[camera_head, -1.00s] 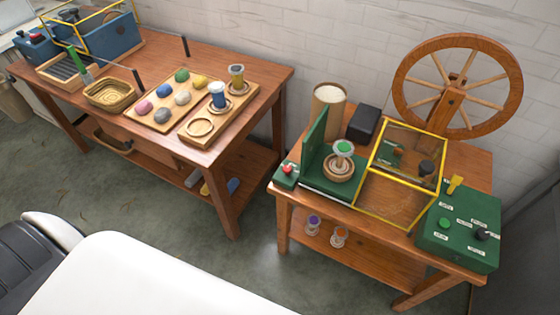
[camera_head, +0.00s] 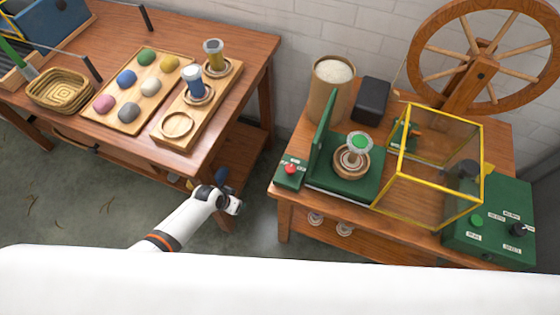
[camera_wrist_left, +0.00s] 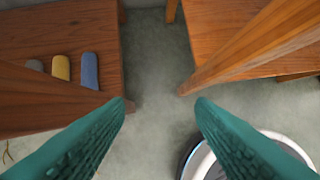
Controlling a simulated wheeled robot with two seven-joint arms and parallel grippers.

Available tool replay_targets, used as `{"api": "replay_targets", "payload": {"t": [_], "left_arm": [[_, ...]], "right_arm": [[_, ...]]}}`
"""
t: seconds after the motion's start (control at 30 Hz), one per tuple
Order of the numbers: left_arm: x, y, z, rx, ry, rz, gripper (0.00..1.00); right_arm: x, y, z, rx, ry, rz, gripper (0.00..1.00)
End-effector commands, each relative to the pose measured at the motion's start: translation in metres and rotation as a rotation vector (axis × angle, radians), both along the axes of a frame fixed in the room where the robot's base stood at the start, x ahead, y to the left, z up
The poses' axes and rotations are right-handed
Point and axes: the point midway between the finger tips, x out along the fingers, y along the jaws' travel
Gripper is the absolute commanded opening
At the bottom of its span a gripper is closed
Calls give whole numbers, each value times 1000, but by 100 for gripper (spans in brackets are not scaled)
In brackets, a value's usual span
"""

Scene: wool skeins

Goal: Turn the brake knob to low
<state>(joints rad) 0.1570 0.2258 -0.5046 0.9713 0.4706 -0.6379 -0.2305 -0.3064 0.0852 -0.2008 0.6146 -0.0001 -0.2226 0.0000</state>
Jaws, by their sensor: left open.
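A green control box (camera_head: 490,225) stands at the right end of the right table. It carries a black knob (camera_head: 517,230) with small white labels around it and a green button (camera_head: 477,221) to its left. The label text and the knob's setting are too small to read. My left gripper (camera_head: 234,207) is low in front of the gap between the two tables, far left of the knob. In the left wrist view its teal fingers (camera_wrist_left: 160,108) are spread with nothing between them. My right gripper is not in view.
A yellow-framed clear guard (camera_head: 430,165) stands left of the control box, with a spinning wheel (camera_head: 485,70) behind. A green stand holds a wooden bowl (camera_head: 352,160); a red button (camera_head: 291,169) is beside it. The left table (camera_head: 235,50) bears wool balls. Floor shows between the tables.

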Motion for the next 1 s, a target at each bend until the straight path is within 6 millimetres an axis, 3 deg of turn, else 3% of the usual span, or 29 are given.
{"api": "replay_targets", "payload": {"t": [0.03, 0.1, 0.2, 0.27, 0.33, 0.4, 0.5, 0.6, 0.73, 0.87, 1.0], "left_arm": [[45, -14, 23, -22, -51, -62, 50], [91, -40, 69, -57, -95, -179, 50], [130, -79, 142, -89, -141, -398, 50], [136, -100, 184, -95, -156, -549, 50], [128, -118, 226, -83, -155, -734, 50], [112, -128, 258, -60, -141, -904, 50], [84, -132, 287, -20, -103, -1104, 50], [62, -129, 303, 10, -64, -1234, 50], [48, -127, 310, 27, -37, -1307, 50], [46, -132, 301, 26, -30, -1313, 50], [44, -141, 278, 24, -30, -1310, 50]], "right_arm": [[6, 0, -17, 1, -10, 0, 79], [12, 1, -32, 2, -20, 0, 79], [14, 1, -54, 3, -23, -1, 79], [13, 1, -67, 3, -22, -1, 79], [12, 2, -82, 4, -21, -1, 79], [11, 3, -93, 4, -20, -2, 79], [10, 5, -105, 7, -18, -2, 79], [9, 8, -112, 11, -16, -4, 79], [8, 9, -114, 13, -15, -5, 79], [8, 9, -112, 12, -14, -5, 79], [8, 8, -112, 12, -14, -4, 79]]}}
